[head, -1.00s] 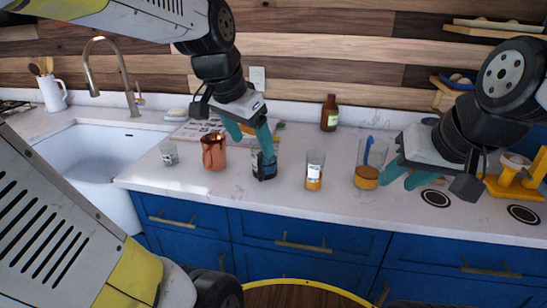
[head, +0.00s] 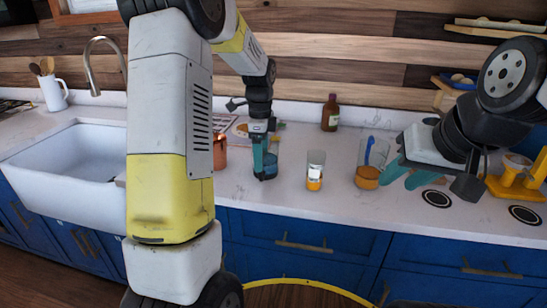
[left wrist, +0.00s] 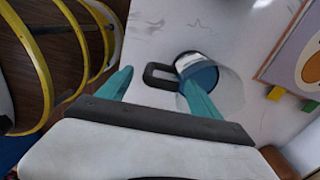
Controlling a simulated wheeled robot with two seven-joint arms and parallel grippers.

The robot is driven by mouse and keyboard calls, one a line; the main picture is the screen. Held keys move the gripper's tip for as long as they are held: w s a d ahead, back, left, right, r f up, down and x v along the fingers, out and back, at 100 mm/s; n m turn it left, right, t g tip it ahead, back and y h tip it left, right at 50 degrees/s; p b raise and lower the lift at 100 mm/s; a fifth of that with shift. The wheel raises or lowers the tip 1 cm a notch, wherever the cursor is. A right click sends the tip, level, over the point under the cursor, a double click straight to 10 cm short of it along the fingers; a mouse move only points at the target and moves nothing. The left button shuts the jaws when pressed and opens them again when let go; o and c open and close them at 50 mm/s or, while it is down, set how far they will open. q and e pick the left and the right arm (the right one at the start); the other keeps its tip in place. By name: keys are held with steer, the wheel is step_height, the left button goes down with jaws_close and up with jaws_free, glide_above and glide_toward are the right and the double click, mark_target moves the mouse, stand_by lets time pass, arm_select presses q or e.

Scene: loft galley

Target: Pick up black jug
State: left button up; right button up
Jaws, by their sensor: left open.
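The black jug (head: 270,168) stands on the white counter, partly hidden behind my left gripper (head: 263,160) in the head view. In the left wrist view the jug (left wrist: 200,72) shows a dark blue-grey body with a pale band, and its black handle (left wrist: 158,75) points left. My left gripper (left wrist: 158,80) is open, with its teal fingers on either side of the handle. The right finger overlaps the jug's body in the picture; I cannot tell whether it touches. My right gripper (head: 405,173) hangs over the counter at the right, open, with nothing seen in it.
A copper mug (head: 220,152) stands left of the jug, mostly hidden by my left arm. A glass with orange liquid (head: 315,172) and a larger one with a blue item (head: 367,176) stand to the right. A brown bottle (head: 330,113) stands behind. The sink (head: 70,145) is at left.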

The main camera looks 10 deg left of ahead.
mark_target(264, 162)
arm_select(q)
step_height(264, 162, down, 6)
steer(key=shift+r, duration=0.25)
steer(key=shift+c, duration=0.2)
steer(key=shift+r, duration=0.1)
jaws_close()
